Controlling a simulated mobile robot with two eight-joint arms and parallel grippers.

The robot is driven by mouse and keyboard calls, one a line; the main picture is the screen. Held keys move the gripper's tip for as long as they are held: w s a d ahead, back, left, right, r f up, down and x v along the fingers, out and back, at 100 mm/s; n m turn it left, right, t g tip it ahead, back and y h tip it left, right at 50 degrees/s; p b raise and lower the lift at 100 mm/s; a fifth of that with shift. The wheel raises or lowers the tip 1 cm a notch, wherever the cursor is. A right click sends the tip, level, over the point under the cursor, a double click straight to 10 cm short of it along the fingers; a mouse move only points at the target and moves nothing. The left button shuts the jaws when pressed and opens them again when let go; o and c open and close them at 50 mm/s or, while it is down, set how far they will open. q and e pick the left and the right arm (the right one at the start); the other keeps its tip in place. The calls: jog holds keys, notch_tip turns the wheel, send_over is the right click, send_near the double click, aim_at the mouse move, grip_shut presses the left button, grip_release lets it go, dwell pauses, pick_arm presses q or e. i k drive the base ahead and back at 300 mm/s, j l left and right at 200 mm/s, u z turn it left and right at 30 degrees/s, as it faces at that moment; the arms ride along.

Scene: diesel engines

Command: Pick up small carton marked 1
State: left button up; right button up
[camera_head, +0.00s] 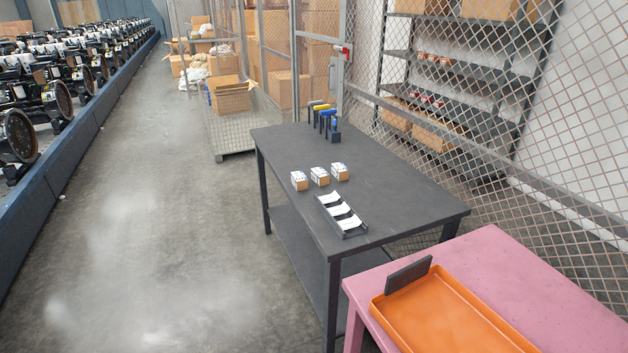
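Three small brown cartons with white tops stand in a row on the dark table (395,190). They are the left carton (299,181), the middle carton (319,177) and the right carton (339,172). Their markings are too small to read, so I cannot tell which one is marked 1. Neither of my grippers is in view.
A dark tray with white pieces (342,216) lies in front of the cartons. Several tools stand in a holder (334,137) at the table's back. A pink table (486,253) with an orange tray (450,315) is at front right. Mesh fencing (450,110) runs behind. The left floor is clear.

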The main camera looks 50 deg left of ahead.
aim_at(319, 175)
jog(key=j+u, duration=0.3)
jog(key=j, duration=0.5)
jog(key=j+u, duration=0.3)
jog(key=j, duration=0.5)
jog(key=j+u, duration=0.3)
jog(key=j, duration=0.5)
